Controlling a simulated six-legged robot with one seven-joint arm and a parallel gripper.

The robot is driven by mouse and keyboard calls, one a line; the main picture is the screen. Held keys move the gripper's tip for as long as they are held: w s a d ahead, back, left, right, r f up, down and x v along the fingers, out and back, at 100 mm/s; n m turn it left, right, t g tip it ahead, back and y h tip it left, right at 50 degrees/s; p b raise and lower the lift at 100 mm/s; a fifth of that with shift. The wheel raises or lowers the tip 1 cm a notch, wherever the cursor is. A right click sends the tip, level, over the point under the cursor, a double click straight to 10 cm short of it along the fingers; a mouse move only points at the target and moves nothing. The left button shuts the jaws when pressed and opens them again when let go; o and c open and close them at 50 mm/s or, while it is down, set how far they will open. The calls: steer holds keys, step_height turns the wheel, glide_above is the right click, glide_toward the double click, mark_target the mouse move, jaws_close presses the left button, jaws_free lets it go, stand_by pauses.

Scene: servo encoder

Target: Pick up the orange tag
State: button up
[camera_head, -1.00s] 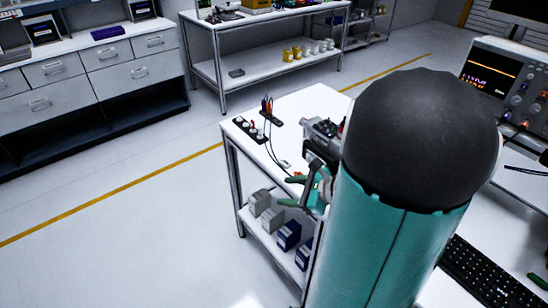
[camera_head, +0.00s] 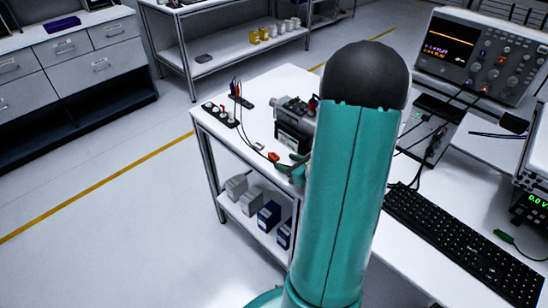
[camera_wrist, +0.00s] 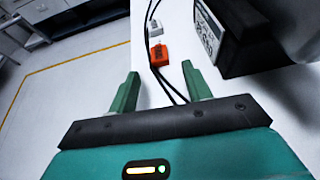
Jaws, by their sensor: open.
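The orange tag (camera_wrist: 158,56) lies on the white table, with black cables running beside it in the wrist view. It also shows as a small orange spot in the head view (camera_head: 273,156). My gripper (camera_wrist: 159,82) is open and empty, its two green fingers apart and pointing toward the tag. The tag appears beyond the fingertips, roughly midway between them. In the head view my teal arm covers most of my gripper; only a green finger shows near the tag.
A white tag (camera_wrist: 155,28) lies just beyond the orange one. A dark servo unit (camera_head: 294,126) stands close to the right of it. A keyboard (camera_head: 460,240) and oscilloscope (camera_head: 478,58) are on the right.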

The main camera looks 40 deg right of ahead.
mark_target(274, 156)
steer(key=x, duration=0.5)
steer(key=shift+w+r, duration=0.25)
steer(key=shift+r, duration=0.05)
steer(key=c, duration=1)
steer(key=shift+r, duration=0.1)
steer(key=shift+c, duration=0.2)
